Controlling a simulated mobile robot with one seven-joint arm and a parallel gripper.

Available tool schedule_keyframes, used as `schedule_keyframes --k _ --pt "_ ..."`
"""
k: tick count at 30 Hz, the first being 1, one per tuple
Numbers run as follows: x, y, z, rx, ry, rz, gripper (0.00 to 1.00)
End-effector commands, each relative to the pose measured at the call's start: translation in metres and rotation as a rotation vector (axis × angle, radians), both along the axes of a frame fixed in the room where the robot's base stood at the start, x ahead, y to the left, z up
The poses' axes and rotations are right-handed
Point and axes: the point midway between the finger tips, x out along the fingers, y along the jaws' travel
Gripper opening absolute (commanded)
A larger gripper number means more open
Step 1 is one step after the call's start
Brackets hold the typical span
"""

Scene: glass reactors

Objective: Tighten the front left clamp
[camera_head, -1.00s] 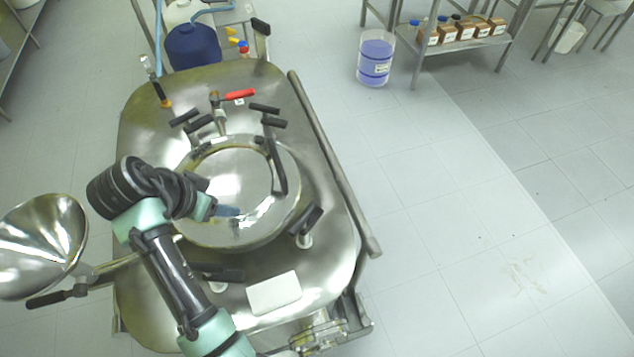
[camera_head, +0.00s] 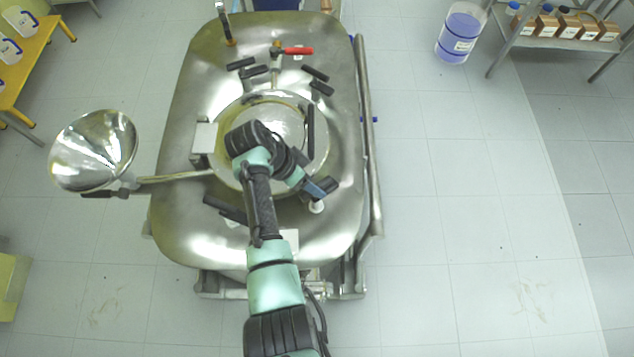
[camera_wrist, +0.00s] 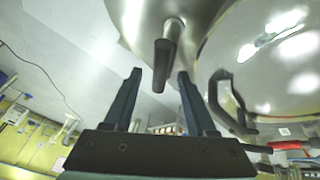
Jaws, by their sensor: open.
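The steel reactor lid (camera_head: 195,95) has a round hatch (camera_head: 290,125) with black-handled clamps around it. The front left clamp (camera_head: 226,210) in the head view has a black handle and lies left of my forearm, apart from my gripper. My gripper (camera_head: 318,188) is at the clamp on the front right of the hatch (camera_head: 330,184), which it partly hides. In the wrist view my gripper (camera_wrist: 159,77) is open, with a black clamp handle (camera_wrist: 165,62) on a steel post between the fingertips. Contact cannot be told.
A steel funnel (camera_head: 92,150) sticks out left of the reactor. A black hatch handle (camera_head: 311,130) and a red-handled valve (camera_head: 298,51) stand near my arm. A rail (camera_head: 370,150) runs along the right side. The floor to the right is clear up to a blue-filled container (camera_head: 460,35).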

Motion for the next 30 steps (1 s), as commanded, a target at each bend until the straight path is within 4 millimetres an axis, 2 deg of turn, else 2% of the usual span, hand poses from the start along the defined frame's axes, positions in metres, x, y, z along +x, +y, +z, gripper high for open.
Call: schedule_keyframes --k 3,8,20,27,29,30 --pt "0.001 -0.007 -0.015 0.0 0.002 -0.001 0.57" --pt "0.002 -0.013 -0.027 0.0 0.001 -0.001 0.57" --pt "0.003 -0.014 -0.031 0.001 -0.001 0.0 0.55" --pt "0.003 -0.014 -0.031 0.001 -0.001 0.0 0.12" --pt "0.003 -0.014 -0.031 0.001 -0.001 0.0 0.01" --pt "0.003 -0.014 -0.031 0.0 0.0 0.0 0.0"
